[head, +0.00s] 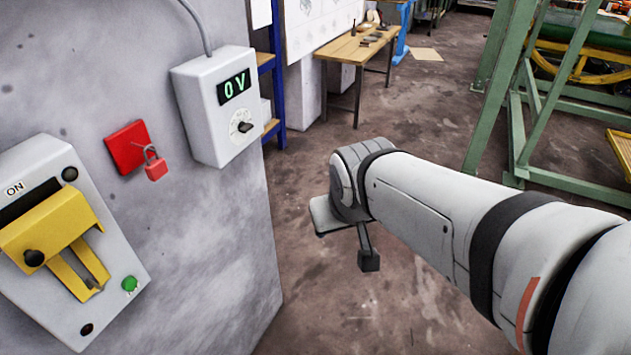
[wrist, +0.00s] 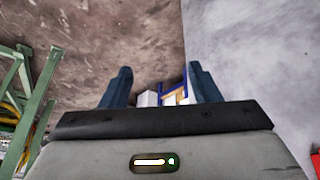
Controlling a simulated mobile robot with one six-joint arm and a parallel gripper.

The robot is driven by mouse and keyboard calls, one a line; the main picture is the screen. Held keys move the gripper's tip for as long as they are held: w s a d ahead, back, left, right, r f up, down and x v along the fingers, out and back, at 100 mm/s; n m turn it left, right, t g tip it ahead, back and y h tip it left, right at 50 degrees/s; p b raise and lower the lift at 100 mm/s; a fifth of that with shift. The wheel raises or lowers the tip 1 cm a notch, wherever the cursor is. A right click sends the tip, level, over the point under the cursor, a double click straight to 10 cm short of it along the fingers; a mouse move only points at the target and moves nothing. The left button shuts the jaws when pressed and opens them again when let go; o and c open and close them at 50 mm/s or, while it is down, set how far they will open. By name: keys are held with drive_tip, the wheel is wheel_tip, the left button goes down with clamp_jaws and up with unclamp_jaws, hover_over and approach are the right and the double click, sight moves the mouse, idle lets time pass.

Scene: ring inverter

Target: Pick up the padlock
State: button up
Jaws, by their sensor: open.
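The red padlock (head: 155,166) hangs by its shackle at a red square plate (head: 127,147) on the grey wall block, left of centre in the head view. In the wrist view, a small patch of red shows at the right edge; I cannot tell whether it is the padlock. My gripper (wrist: 160,88) is open, its two dark blue fingers apart with nothing between them. In the head view, the end of my arm is over the floor, right of the wall block and well apart from the padlock; the gripper is partly hidden by my wrist.
A voltage meter box (head: 209,123) reading 0 V juts from the wall right of the padlock. A switch box (head: 120,262) with a yellow lever (head: 54,222) is at lower left. A green frame (head: 513,120) and a wooden bench (head: 340,47) stand farther back. Floor between is open.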

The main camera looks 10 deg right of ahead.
drive_tip(key=shift+o, duration=0.4)
drive_tip(key=s, duration=0.1)
drive_tip(key=s+g, duration=0.1)
drive_tip(key=s, duration=0.1)
drive_tip(key=s+g, duration=0.1)
drive_tip(key=shift+s+a+f+y, duration=0.1)
drive_tip(key=shift+s+f+y, duration=0.2)
drive_tip(key=shift+s+f, duration=0.1)
drive_tip(key=w+a+r+t, duration=0.15)
drive_tip(key=w+t, duration=0.25)
drive_tip(key=w, duration=0.5)
drive_tip(key=n+t+y+b, duration=0.1)
drive_tip(key=n+t+y, duration=0.2)
drive_tip(key=n+y, duration=0.8)
approach(158, 165)
drive_tip(key=w+a+f+m+y, duration=0.1)
drive_tip(key=w+a+f, duration=0.1)
drive_tip(key=a, duration=0.1)
drive_tip(key=x, duration=0.4)
drive_tip(key=p+x, duration=0.1)
drive_tip(key=x, duration=0.2)
drive_tip(key=shift+w+d+r, duration=0.15)
drive_tip(key=shift+w+r, duration=0.2)
drive_tip(key=shift+w, duration=0.05)
drive_tip(key=shift+m, duration=0.3)
drive_tip(key=c, duration=1.2)
